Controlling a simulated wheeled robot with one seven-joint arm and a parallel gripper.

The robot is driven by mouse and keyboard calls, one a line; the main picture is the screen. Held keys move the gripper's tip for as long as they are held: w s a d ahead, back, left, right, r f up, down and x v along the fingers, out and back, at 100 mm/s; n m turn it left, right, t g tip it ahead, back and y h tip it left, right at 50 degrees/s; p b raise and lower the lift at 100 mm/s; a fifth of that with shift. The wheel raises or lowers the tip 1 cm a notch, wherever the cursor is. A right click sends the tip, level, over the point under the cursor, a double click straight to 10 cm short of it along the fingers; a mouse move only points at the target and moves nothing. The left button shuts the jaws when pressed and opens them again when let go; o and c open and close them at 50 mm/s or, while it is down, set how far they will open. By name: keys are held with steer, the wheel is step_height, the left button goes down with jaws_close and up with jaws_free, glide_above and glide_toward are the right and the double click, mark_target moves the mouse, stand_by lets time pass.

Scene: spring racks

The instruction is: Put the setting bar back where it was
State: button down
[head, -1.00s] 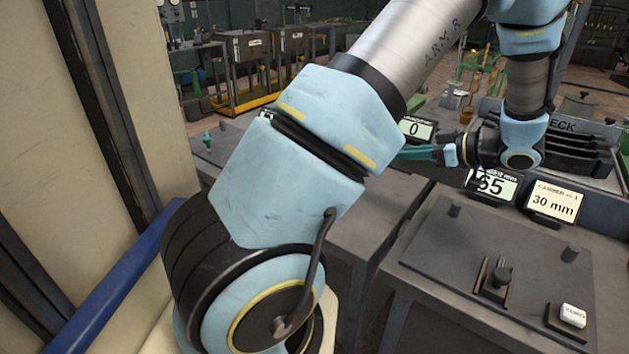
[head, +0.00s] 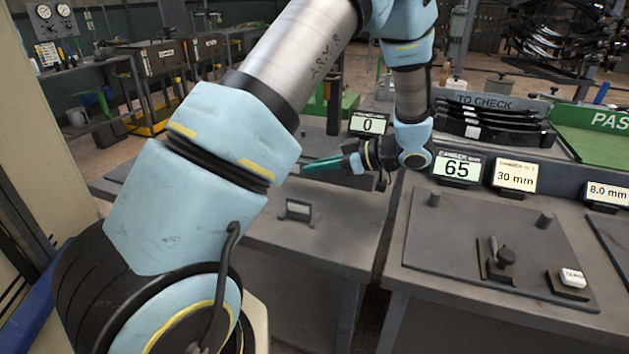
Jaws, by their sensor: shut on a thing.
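My gripper (head: 322,164) has teal fingers pointing left above the left bench, just below and left of the display reading 0. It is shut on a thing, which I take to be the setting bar. The bar is too small and dark here to tell apart from the fingers. A small display reading 0 (head: 370,123) stands at the back of that bench. A small grey holder with a pale face (head: 298,210) stands on the bench in front of the gripper.
The right bench has a dark plate (head: 470,245) with pegs, a clamp-like knob (head: 502,262) and a white button (head: 572,279). Displays read 65 (head: 457,168), 30 mm (head: 515,176) and 8.0 mm (head: 607,194). Behind are a "TO CHECK" rack (head: 490,102) and a green "PASS" surface (head: 600,128).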

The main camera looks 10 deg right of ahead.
mark_target(316, 180)
steer(key=shift+f+p, duration=0.4)
steer(key=shift+f, duration=1.7)
steer(key=shift+f, duration=0.1)
steer(key=c, duration=1.4)
jaws_free()
steer(key=shift+f, duration=0.15)
steer(key=o, duration=0.4)
steer(key=shift+o, duration=0.2)
